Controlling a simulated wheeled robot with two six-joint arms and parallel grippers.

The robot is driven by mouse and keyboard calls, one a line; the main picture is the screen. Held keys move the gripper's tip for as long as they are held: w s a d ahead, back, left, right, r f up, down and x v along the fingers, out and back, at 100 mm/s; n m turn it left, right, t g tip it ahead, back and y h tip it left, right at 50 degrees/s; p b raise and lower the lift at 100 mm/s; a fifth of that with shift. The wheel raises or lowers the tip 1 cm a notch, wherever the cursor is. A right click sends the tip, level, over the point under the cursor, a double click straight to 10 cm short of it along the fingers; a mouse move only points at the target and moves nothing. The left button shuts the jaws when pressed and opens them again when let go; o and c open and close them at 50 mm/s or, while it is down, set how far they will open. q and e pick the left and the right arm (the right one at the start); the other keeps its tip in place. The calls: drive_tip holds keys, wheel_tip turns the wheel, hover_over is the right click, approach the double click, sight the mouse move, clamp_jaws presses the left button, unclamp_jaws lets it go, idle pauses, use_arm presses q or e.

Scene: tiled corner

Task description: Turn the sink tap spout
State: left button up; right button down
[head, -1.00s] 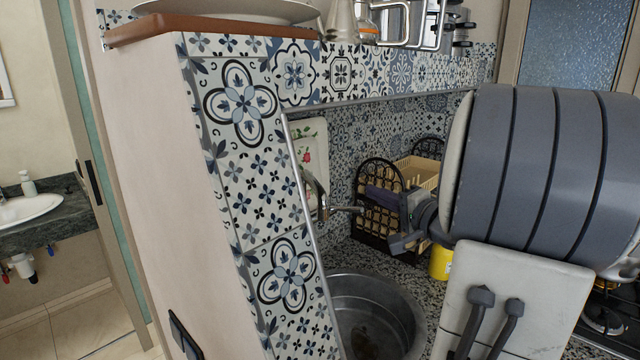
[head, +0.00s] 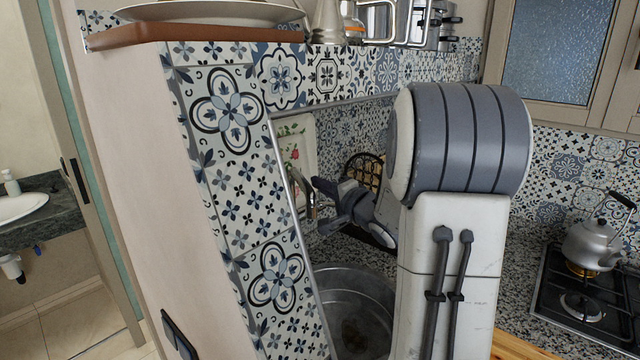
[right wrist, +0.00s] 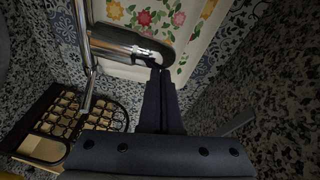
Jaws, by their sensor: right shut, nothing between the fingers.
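The chrome sink tap (head: 301,184) stands behind the tiled wall edge, above the round metal sink (head: 372,281). My right gripper (head: 316,184) reaches in from the right, its fingertips beside the tap. In the head view the gripper covers the area right of the tap, and I cannot make out the spout there. In the right wrist view the shut, empty fingers (right wrist: 160,75) are at the end of the thick chrome tap body (right wrist: 128,42); I cannot tell whether they touch. A thin chrome pipe (right wrist: 86,75) shows left of them. My left gripper is not in view.
A floral white panel (head: 293,148) is behind the tap, and a black dish rack (head: 361,160) stands behind my gripper. The tiled wall (head: 232,185) borders the sink on the left. A kettle (head: 592,243) sits on the gas hob (head: 571,300) at right.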

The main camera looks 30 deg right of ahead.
sight(310, 191)
drive_tip(key=a, duration=0.4)
drive_tip(key=shift+w+a+p, duration=0.1)
drive_tip(key=shift+w+p, duration=0.2)
drive_tip(key=shift+w, duration=0.05)
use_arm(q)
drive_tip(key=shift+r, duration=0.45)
